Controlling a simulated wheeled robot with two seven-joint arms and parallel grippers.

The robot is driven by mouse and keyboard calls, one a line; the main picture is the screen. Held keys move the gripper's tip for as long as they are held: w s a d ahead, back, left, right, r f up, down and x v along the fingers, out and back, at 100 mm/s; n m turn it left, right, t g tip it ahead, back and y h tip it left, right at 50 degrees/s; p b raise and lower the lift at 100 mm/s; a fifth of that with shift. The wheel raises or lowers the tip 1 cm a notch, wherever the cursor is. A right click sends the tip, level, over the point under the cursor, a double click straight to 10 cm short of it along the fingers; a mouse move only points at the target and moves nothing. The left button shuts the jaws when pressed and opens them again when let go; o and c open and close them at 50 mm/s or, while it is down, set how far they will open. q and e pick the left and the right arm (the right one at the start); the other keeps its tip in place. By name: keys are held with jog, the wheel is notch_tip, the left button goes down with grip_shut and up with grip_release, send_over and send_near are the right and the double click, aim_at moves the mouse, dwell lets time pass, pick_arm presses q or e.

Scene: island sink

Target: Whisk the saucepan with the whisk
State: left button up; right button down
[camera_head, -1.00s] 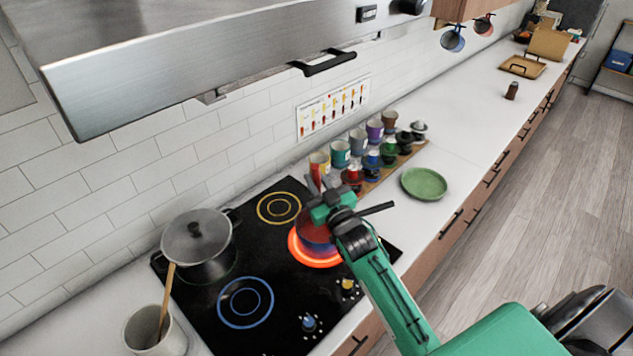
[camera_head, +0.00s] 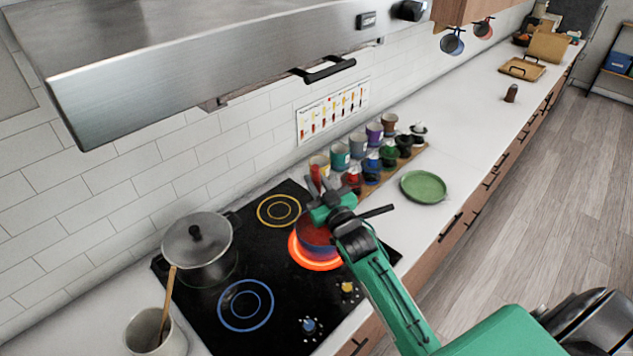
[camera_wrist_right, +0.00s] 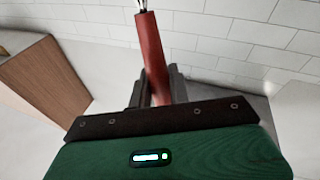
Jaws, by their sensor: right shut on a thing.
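The saucepan (camera_head: 318,248) is blue outside and red inside. It stands on the glowing red burner and is partly hidden by my right gripper and arm. My right gripper (camera_head: 322,190) is above the pan's far side in the head view. In the right wrist view its fingers (camera_wrist_right: 157,90) are shut on the red handle of the whisk (camera_wrist_right: 152,50). Wire loops show at the top edge of that view. I cannot tell in the head view whether the whisk touches the pan. My left gripper is out of view.
Cups and jars (camera_head: 372,160) line the wall behind. A green plate (camera_head: 424,186) lies right of the hob. The range hood (camera_head: 220,60) hangs above.

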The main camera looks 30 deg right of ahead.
jog(key=shift+r+p, duration=0.4)
jog(key=shift+r, duration=2.15)
